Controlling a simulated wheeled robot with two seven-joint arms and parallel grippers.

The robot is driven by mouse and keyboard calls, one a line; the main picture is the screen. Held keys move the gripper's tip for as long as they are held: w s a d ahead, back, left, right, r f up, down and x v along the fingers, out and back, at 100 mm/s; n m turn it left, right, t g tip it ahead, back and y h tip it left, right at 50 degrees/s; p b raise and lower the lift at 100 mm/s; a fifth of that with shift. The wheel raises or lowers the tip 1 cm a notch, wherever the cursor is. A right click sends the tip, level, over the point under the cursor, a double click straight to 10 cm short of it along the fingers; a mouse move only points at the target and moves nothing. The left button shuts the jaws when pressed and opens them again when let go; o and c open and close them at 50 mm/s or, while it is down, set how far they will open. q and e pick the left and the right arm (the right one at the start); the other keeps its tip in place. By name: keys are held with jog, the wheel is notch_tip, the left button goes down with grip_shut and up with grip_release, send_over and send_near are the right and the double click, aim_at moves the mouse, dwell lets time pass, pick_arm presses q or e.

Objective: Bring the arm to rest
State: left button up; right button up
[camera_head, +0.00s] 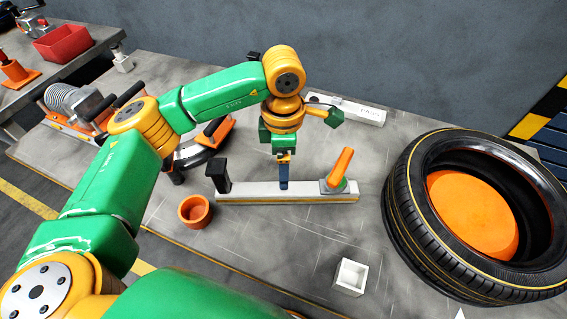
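My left arm, green with orange joints, reaches in from the lower left, over the grey table (330,235). Its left gripper (283,180) points down at the white bar fixture (255,197). A dark blue piece shows at the fingertips, and I cannot tell if it is a finger or something held. I cannot tell whether the tips touch the bar. My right gripper is not in view.
The fixture has a black post (218,176) and an orange lever (341,165). An orange cup (194,211) and a white square box (349,277) stand in front. A large tyre (420,222) with an orange hub (472,215) fills the right. Another white bar (358,110) lies behind.

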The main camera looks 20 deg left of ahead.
pick_arm(q)
jog(key=shift+r, duration=0.65)
